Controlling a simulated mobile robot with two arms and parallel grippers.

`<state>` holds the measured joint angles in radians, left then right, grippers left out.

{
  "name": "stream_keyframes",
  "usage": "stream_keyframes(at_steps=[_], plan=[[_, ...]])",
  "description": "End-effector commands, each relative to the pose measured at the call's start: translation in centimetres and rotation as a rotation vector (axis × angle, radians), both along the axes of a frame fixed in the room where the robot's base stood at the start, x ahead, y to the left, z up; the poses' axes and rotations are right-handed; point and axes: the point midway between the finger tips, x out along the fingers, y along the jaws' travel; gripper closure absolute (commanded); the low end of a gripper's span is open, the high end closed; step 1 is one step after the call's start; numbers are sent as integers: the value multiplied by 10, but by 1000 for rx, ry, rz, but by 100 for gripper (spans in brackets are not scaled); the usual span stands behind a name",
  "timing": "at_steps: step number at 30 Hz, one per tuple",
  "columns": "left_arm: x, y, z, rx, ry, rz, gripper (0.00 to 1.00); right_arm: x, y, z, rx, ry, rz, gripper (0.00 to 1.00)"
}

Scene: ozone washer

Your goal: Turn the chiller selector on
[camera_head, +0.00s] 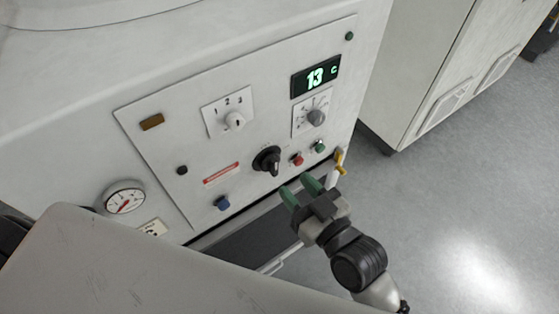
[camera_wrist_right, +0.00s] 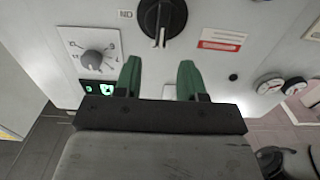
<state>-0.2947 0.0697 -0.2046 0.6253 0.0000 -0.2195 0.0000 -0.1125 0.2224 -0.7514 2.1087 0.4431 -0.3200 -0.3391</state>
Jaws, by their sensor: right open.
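A large black rotary selector knob (camera_head: 267,160) sits on the white control panel (camera_head: 180,128), left of a red and a green button. Its light pointer mark points to the lower right in the head view. No label readable here names the chiller. The knob also shows at the top of the wrist view (camera_wrist_right: 163,16). My right gripper (camera_head: 301,189), with green fingers, is open and empty, below and right of the knob, apart from it. In the wrist view its fingertips (camera_wrist_right: 159,66) are spread below the knob. My left gripper is not in view.
A numbered switch (camera_head: 233,119), blue button (camera_head: 222,203) and gauge (camera_head: 124,201) are further left. A yellow-handled valve (camera_head: 340,162) stands close beside the right gripper. Floor at right is clear.

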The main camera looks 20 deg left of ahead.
Motion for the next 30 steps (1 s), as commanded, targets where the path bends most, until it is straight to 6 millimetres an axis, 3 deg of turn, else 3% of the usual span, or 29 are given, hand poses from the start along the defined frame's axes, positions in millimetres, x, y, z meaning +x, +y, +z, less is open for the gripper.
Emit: stream_keyframes(at_steps=[9,22,30], plan=[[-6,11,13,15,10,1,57,32,41,2,2,-1,0,60],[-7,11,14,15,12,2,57,38,49,0,0,0,0,60],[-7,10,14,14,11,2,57,38,48,0,0,0,0,100]])
